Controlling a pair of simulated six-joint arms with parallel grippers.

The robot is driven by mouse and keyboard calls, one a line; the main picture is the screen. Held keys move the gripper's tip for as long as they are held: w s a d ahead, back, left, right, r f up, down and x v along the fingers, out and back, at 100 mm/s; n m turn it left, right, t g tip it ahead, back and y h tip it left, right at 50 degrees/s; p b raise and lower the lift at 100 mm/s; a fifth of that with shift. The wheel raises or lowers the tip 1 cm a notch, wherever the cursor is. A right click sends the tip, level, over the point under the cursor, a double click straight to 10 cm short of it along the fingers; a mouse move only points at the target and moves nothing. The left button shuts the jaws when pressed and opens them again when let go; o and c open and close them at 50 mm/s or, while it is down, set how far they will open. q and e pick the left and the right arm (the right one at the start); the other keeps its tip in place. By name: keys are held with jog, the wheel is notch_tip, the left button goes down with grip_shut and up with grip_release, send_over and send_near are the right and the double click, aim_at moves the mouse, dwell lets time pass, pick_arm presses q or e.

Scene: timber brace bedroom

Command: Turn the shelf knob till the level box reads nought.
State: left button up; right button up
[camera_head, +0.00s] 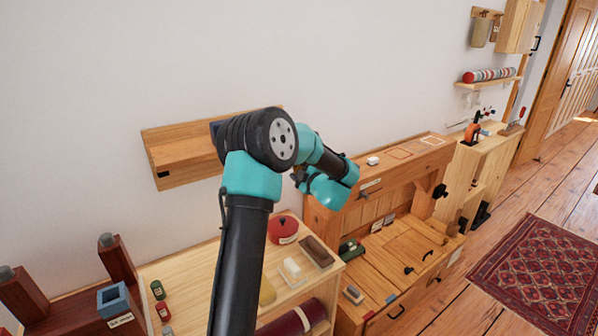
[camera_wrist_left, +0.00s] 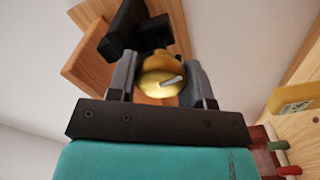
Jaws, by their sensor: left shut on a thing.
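The wooden wall shelf (camera_head: 180,136) hangs on the white wall in the head view, its right part hidden behind my left arm. In the left wrist view, a round brass knob (camera_wrist_left: 160,72) with a pale pointer-like mark sits between the fingers of my left gripper (camera_wrist_left: 162,80), which is shut on it. The wooden shelf (camera_wrist_left: 85,66) is behind the knob. A black block-shaped part (camera_wrist_left: 128,30) is beside the knob; I cannot tell whether it is the level box. No reading shows. In the head view the knob is hidden. My right gripper is not in view.
A low pale wooden shelf unit (camera_head: 185,262) stands below, with a red round pot (camera_head: 283,229) and small items on it. A wooden bench (camera_head: 405,255) stands to the right. A patterned red rug (camera_head: 540,270) lies on the floor beyond.

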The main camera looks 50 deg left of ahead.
pick_arm(q)
jog(key=shift+m, duration=1.4)
jog(key=o, duration=0.9)
jog(key=shift+d, duration=0.1)
jog(key=s+d, duration=0.1)
jog(key=d, duration=0.4)
jog(key=s+d, duration=0.1)
jog(key=d, duration=1.1)
jog(key=shift+s, duration=0.4)
